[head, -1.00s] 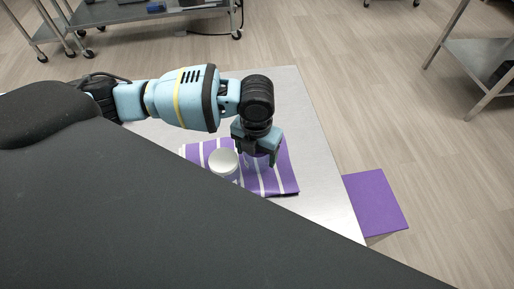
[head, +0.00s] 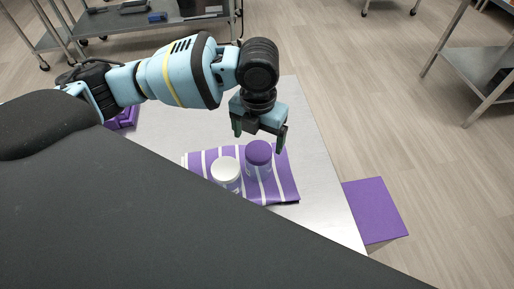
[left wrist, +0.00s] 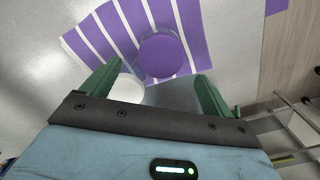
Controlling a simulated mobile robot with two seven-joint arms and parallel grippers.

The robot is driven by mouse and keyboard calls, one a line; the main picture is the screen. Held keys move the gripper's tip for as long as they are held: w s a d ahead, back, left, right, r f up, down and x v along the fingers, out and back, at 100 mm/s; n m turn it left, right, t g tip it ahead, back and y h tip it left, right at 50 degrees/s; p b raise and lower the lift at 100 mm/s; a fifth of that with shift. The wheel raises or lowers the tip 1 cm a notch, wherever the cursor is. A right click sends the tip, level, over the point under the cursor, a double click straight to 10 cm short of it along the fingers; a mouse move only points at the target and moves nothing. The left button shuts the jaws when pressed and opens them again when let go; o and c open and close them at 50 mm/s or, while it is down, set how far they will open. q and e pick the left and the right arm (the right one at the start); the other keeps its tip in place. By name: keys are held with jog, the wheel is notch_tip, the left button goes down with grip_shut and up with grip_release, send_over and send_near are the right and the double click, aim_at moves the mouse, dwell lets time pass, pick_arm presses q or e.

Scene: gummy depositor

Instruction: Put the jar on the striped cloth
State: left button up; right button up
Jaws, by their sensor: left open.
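The striped cloth (head: 283,186), purple with white stripes, lies on the metal table. A jar with a purple lid (head: 258,152) stands upright on it. A jar with a white lid (head: 225,168) stands to its left, also over the cloth. My left gripper (head: 260,143) is open and empty, above and behind the purple-lidded jar. The left wrist view shows the purple lid (left wrist: 162,55) ahead between the spread fingers, over the cloth (left wrist: 100,38), and the white lid (left wrist: 124,88) partly hidden by a finger. My right gripper is not in view.
The metal table (head: 318,165) has bare room right of the cloth. A purple box-like thing (head: 376,210) is beyond its right edge. Another purple object (head: 124,118) is partly hidden behind my left arm. Metal carts stand further back.

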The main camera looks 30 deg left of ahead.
pick_arm(q)
jog(key=shift+r, duration=1.65)
